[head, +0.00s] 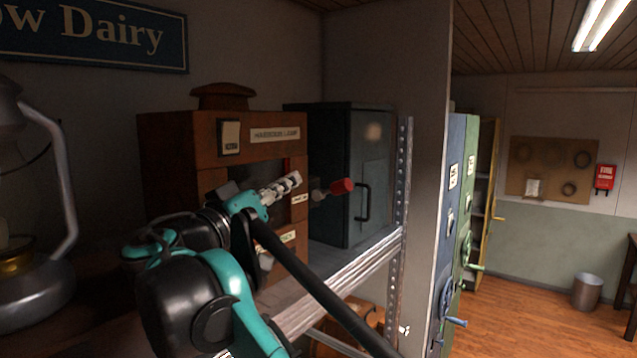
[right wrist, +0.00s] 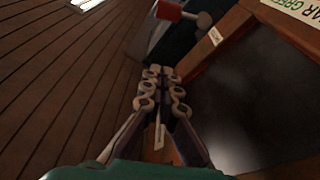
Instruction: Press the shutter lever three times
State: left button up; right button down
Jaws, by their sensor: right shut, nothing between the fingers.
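The shutter lever, with a red knob (head: 342,186) on a short metal arm, sticks out at the right side of a brown wooden box (head: 170,150) on the shelf. The red knob also shows at the top of the right wrist view (right wrist: 168,10). My right gripper (head: 292,182) is shut and empty in front of the box, a little left of the lever and apart from it in the head view. In the right wrist view its closed fingertips (right wrist: 162,72) point toward the lever, below the knob in the picture. My left gripper is not in view.
A dark metal cabinet (head: 335,150) with a handle stands right of the box on the metal shelf (head: 345,275). A shelf upright (head: 404,180) is beside it. A lantern (head: 40,270) stands at the left. Open wooden floor (head: 540,310) lies at the right.

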notch_tip(320, 180, up, 2)
jog(key=p, duration=0.2)
send_over(332, 189)
jog(key=s+a, duration=0.3)
jog(key=f, duration=0.1)
jog(key=d+f, duration=0.2)
jog(key=shift+w+d+f, duration=0.15)
jog(key=shift+w, duration=0.15)
jog(key=shift+w, duration=0.1)
